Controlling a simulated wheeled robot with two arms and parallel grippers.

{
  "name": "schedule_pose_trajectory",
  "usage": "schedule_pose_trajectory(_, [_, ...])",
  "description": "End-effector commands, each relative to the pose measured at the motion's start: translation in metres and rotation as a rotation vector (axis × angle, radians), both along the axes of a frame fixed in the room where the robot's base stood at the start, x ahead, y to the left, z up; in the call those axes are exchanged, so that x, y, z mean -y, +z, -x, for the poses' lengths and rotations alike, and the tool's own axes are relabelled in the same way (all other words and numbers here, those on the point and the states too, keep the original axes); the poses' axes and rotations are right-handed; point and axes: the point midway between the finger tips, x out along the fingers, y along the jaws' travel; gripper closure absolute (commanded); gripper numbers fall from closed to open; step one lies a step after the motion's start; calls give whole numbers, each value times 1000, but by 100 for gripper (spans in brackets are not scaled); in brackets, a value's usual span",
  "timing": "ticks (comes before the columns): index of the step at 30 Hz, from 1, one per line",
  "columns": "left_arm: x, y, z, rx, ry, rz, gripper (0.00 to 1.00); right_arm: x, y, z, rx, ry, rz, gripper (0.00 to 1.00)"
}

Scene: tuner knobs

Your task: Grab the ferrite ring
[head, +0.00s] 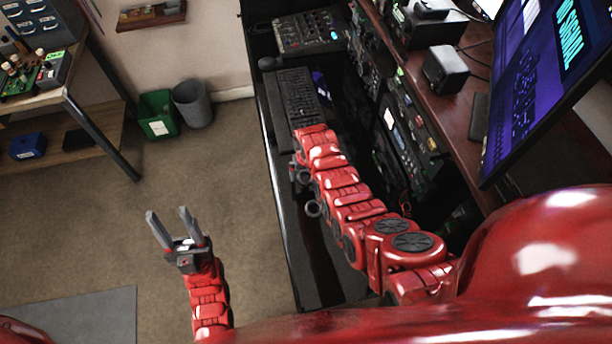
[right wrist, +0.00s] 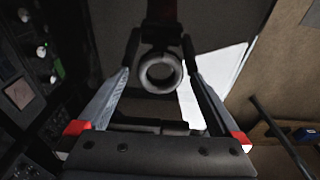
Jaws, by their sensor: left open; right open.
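The ferrite ring (right wrist: 146,83) is a thick grey ring in the right wrist view, its round hole facing the camera. It lies between the two fingers of my right gripper (right wrist: 160,52), which is open with a gap on either side of the ring. In the head view a small grey ring shape (head: 313,217) shows beside my right arm over the black desk; I cannot tell if it is the same ring. My right gripper is mostly hidden by its own arm there. My left gripper (head: 168,221) is open and empty above the carpet.
A long black desk (head: 309,262) carries a keypad-like panel (head: 291,95) and a knobbed unit (head: 309,33). Rack gear and a monitor (head: 545,85) stand at the right. A green bin (head: 158,115) and a grey bin (head: 193,104) stand by the wall. The carpet at left is mostly clear.

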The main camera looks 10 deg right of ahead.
Motion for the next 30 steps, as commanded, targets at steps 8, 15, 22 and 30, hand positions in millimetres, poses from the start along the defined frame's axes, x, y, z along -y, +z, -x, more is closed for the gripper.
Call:
schedule_pose_trajectory(8, [0, 0, 0, 0, 0, 0, 50, 0, 0, 0, 1, 0, 0, 31])
schedule_pose_trajectory(15, [0, 0, 0, 0, 0, 0, 50, 0, 0, -1, 1, 0, 0, 74])
schedule_pose_trajectory(22, [0, 0, 0, 0, 0, 0, 50, 0, 1, -1, 1, 0, 0, 82])
schedule_pose_trajectory(30, [0, -4, 0, 0, 0, 0, 50, 0, 5, -2, 6, 0, 0, 82])
